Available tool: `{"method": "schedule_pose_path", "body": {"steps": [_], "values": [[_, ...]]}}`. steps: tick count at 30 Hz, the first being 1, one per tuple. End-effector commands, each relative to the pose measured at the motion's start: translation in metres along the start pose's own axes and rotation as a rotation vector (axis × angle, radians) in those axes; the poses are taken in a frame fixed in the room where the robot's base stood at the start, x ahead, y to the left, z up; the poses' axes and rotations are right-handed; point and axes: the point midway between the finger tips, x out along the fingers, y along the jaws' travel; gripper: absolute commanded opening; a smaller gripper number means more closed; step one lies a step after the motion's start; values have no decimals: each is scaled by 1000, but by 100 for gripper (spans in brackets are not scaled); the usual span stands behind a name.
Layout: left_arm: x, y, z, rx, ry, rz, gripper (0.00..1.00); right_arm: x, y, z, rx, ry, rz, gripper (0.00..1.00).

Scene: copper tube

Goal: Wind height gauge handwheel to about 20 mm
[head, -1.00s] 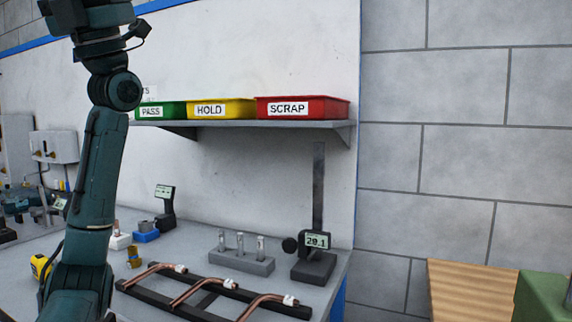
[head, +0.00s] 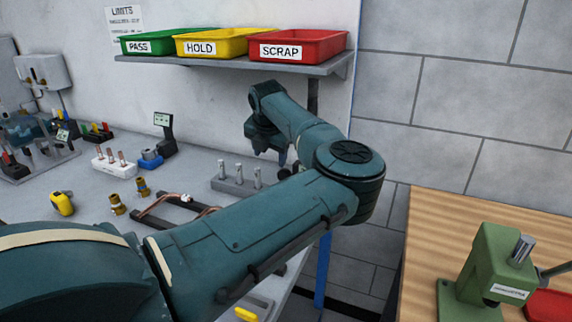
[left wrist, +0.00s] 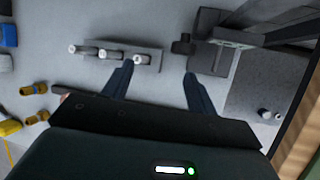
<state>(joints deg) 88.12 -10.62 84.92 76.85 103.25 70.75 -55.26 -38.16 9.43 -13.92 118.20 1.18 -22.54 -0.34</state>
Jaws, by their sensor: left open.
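The height gauge stands at the right end of the bench. In the head view only part of its upright column (head: 313,95) shows; my left arm hides its readout and most of its body. In the left wrist view its base (left wrist: 213,60) and dark round handwheel (left wrist: 182,45) show. My left gripper (head: 270,152) points down beside the gauge, open and empty. In the left wrist view its fingertips (left wrist: 160,70) are apart, with the handwheel just past the right fingertip, not between the fingers. Whether they touch cannot be told. My right gripper is not in view.
A grey block with several pins (head: 238,183) stands left of the gauge, close to my left fingertip in the wrist view. Green, yellow and red bins (head: 297,45) sit on a shelf above. A black rack (head: 165,210) with copper tubes is partly behind my arm.

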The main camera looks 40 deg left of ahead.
Motion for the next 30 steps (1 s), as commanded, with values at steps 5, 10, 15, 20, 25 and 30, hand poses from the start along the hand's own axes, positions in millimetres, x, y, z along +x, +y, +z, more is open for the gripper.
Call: {"method": "schedule_pose_path", "body": {"steps": [5, 10, 15, 20, 25, 30], "values": [[4, -32, 8, 36, -14, -73, 58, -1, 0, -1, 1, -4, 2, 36], [25, -33, 7, 34, -11, -74, 58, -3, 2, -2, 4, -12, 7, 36], [53, -35, 7, 34, -10, -72, 58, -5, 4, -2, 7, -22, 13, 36], [70, -35, 8, 34, -12, -69, 58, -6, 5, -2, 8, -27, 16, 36], [76, -36, 8, 32, -14, -70, 58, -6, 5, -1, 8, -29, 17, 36], [77, -36, 8, 32, -14, -69, 58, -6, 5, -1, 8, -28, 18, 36]]}}
